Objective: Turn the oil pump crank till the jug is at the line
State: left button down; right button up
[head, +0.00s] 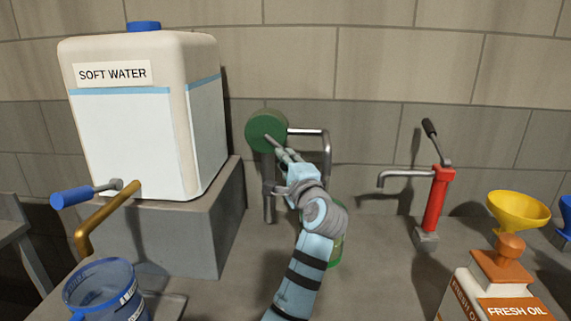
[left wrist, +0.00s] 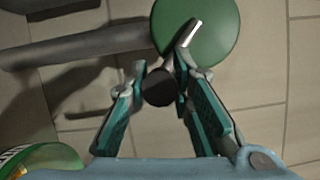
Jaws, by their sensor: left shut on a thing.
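The oil pump has a round green drum (head: 266,131) on a grey post, with a metal spout (head: 325,142) bending down at its right. The drum (left wrist: 215,28) also shows in the left wrist view, with a bent metal crank arm (left wrist: 193,33) across it. My left gripper (head: 279,150) is at the front of the drum. In the left wrist view my left gripper (left wrist: 161,72) is shut on the crank's dark knob (left wrist: 158,88). A green jug (head: 336,250) stands under the spout, mostly hidden behind my arm. Its line and oil level cannot be made out. My right gripper is out of view.
A soft water tank (head: 130,140) stands on a grey block at left, with a brass tap (head: 105,215) over a blue jug (head: 100,290). At right are a red hand pump (head: 436,203), a yellow funnel (head: 518,211) and a fresh oil container (head: 500,285).

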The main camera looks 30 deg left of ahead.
pick_arm(q)
jog(key=c, duration=1.4)
grip_release()
jog(key=v, duration=0.7)
jog(key=shift+s+d, duration=0.15)
jog(key=shift+d, duration=0.15)
jog(key=shift+a, duration=0.1)
